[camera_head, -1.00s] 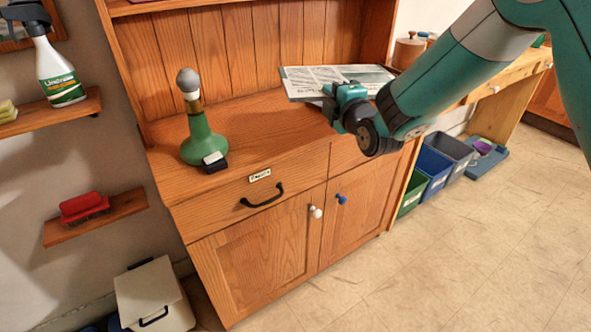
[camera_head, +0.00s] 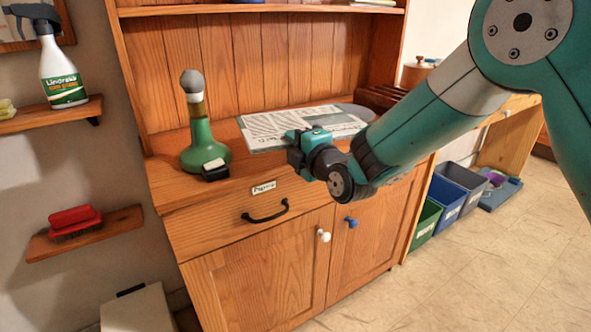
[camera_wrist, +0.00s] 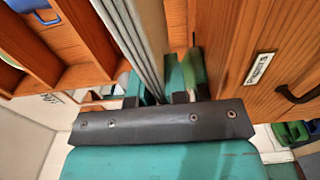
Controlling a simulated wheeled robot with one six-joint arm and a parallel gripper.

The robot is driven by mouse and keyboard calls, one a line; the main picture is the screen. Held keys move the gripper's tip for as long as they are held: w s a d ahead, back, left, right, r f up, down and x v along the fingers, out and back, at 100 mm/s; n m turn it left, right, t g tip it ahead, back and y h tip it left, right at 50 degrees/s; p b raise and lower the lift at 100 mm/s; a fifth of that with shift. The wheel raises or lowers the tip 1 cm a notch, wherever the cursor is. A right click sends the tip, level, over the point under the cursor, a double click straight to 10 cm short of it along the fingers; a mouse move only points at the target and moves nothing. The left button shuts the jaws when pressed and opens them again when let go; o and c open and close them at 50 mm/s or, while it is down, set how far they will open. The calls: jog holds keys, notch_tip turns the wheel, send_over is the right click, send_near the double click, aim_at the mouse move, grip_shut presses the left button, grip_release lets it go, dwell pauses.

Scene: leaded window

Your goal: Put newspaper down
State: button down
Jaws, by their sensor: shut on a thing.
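The newspaper (camera_head: 292,124) is a flat printed sheet stack over the wooden countertop of the hutch, to the right of a green bottle. It looks nearly level; I cannot tell whether its underside touches the wood. My gripper (camera_head: 298,143) is at its near edge, shut on it. In the wrist view the newspaper (camera_wrist: 143,35) shows edge-on as grey layers running between the fingers of my gripper (camera_wrist: 165,78). The countertop (camera_head: 175,185) shows bare wood at its front left.
The green bottle (camera_head: 203,148) with a grey stopper stands close left of the newspaper, with a small dark block (camera_head: 215,171) before it. A grey round object (camera_head: 357,112) lies near the newspaper's far right. A drawer handle (camera_head: 265,211) juts from the front below.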

notch_tip(320, 180, down, 6)
jog(key=shift+f, duration=0.25)
jog(key=shift+f+b, duration=0.2)
jog(key=shift+b, duration=0.3)
jog(key=c, duration=1.1)
grip_release()
jog(key=shift+c, duration=0.2)
jog(key=shift+r, duration=0.15)
jog(key=b+v, duration=0.8)
jog(key=v, duration=0.4)
